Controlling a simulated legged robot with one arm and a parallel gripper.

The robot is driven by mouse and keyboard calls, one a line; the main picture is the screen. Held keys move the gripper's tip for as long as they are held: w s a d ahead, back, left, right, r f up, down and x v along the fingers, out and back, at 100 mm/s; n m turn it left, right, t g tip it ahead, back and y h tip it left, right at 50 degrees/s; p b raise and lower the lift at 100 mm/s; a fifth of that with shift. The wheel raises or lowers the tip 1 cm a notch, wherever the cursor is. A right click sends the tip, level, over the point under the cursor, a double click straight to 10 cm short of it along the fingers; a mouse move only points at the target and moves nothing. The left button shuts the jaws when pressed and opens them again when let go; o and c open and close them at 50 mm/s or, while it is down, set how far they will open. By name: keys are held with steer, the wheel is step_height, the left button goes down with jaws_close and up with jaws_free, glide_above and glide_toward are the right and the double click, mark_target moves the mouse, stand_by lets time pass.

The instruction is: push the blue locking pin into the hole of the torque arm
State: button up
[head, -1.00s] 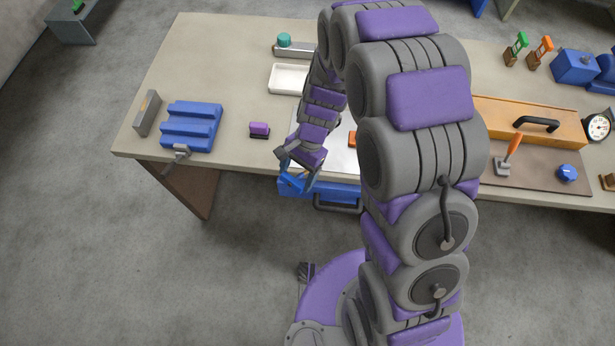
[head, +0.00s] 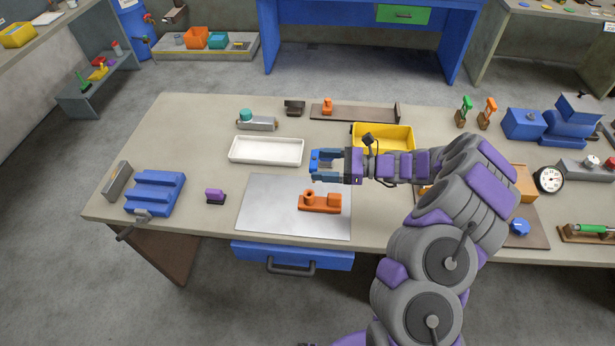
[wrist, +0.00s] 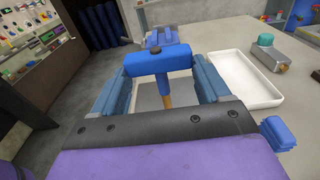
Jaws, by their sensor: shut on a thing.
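The blue locking pin (wrist: 158,60) has a T-shaped blue head and a brass-coloured shank that shows below it in the wrist view. My gripper (head: 320,165) is shut on it, with the pin's head between the two blue fingers. In the head view the pin (head: 315,160) is a small blue shape at the fingertips. The orange torque arm (head: 320,203) lies on the grey metal plate (head: 265,215), just in front of my gripper and apart from it. It has a raised round boss at its left end. The pin's tip is hidden in the head view.
A white tray (head: 266,151) lies left of my gripper, and a yellow bin (head: 384,137) stands behind my wrist. The plate's left part is bare.

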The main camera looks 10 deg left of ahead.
steer(key=shift+a+f, duration=0.1)
steer(key=shift+a, duration=1.75)
steer(key=shift+d, duration=0.4)
step_height(320, 180, down, 5)
steer(key=shift+a+r+b, duration=0.1)
steer(key=shift+b, duration=0.7)
steer(key=shift+d+r, duration=0.1)
steer(key=shift+d, duration=0.7)
steer(key=shift+a, duration=0.1)
